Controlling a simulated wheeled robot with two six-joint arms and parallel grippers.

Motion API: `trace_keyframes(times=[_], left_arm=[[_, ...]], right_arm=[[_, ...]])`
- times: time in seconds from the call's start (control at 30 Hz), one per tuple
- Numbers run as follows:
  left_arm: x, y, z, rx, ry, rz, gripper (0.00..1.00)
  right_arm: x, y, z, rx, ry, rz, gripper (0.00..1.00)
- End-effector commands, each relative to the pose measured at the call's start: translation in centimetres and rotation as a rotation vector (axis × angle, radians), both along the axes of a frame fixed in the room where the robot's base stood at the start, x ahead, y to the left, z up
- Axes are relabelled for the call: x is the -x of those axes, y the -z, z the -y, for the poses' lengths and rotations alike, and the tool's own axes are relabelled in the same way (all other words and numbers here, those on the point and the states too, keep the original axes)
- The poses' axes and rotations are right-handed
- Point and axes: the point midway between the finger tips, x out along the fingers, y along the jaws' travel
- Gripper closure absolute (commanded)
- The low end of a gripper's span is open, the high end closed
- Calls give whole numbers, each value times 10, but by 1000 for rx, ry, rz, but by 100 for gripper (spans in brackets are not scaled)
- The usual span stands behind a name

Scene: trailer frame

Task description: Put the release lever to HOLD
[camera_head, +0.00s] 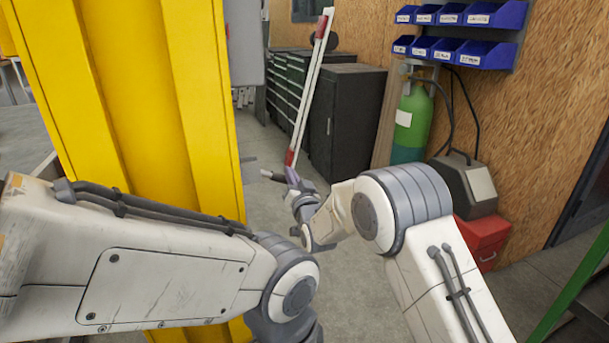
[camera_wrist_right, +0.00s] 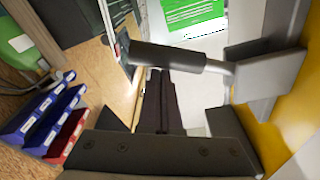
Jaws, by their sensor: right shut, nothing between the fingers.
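The release lever shows in the right wrist view as a black cylindrical grip (camera_wrist_right: 167,56) on a silver rod. In the head view the small dark grip (camera_head: 271,175) sticks out to the right of the yellow column (camera_head: 150,90). My right gripper (camera_head: 291,178) is shut and empty close to the grip. In the wrist view its dark fingers (camera_wrist_right: 160,95) point at the grip, which crosses their tips; I cannot tell whether they touch. No HOLD marking is readable. My left gripper is out of view.
A red and white pole (camera_head: 310,90) leans up behind the right gripper. Dark cabinets (camera_head: 345,110), a green gas cylinder (camera_head: 412,125) and a red box (camera_head: 482,240) stand along the wood wall. Blue bins (camera_head: 478,17) hang above. Bare floor lies between.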

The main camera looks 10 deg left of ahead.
Motion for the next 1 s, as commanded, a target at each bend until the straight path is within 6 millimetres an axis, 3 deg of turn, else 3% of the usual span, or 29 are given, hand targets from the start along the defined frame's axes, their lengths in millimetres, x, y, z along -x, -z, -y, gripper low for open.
trace_keyframes(times=[0.77, 1.0], left_arm=[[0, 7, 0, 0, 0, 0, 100], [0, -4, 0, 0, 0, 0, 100]], right_arm=[[1, 8, -3, 5, -2, 0, 100], [-4, -15, 0, 3, -4, 4, 100]])
